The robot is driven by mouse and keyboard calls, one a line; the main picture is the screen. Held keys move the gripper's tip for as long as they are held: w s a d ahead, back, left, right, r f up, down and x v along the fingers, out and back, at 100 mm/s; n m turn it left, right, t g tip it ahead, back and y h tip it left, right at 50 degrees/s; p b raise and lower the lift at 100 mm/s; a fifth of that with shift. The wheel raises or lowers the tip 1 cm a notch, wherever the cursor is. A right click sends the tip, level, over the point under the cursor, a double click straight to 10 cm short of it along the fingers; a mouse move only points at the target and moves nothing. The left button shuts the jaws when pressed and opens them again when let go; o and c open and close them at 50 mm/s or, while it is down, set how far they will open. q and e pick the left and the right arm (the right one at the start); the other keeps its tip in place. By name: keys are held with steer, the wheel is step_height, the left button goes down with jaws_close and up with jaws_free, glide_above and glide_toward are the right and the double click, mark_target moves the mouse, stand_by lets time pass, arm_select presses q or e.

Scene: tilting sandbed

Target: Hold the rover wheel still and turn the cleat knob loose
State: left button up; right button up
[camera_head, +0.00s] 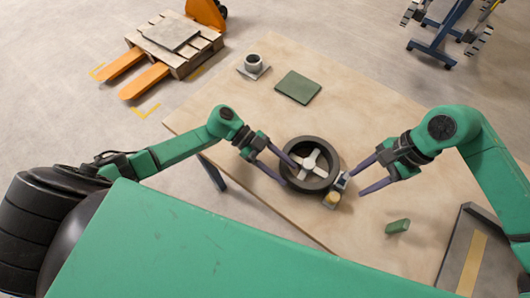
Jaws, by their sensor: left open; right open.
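The rover wheel (288,179) is a dark ring with pale spokes, lying on the wooden table. A small pale yellowish cleat knob (332,199) sits on a grey mount at the wheel's lower right edge. My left gripper (289,173) is open, with its two fingers at the wheel's left side; one reaches the rim, and I cannot tell if they touch it. My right gripper (359,184) is open and empty, just right of the knob, with its fingers pointing left towards it and apart from it.
A green mat (298,87) and a grey cup on a plate (253,66) are at the table's back. A green block (397,227) lies front right, near a dark tray (447,262). A pallet (190,56) on an orange jack stands on the floor. The table's right side (400,115) is clear.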

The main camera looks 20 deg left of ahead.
mark_target(297, 181)
arm_select(q)
steer(key=x, duration=0.4)
steer(key=shift+d+f, duration=0.1)
steer(key=shift+d, duration=0.1)
jaws_close()
stand_by(1.2)
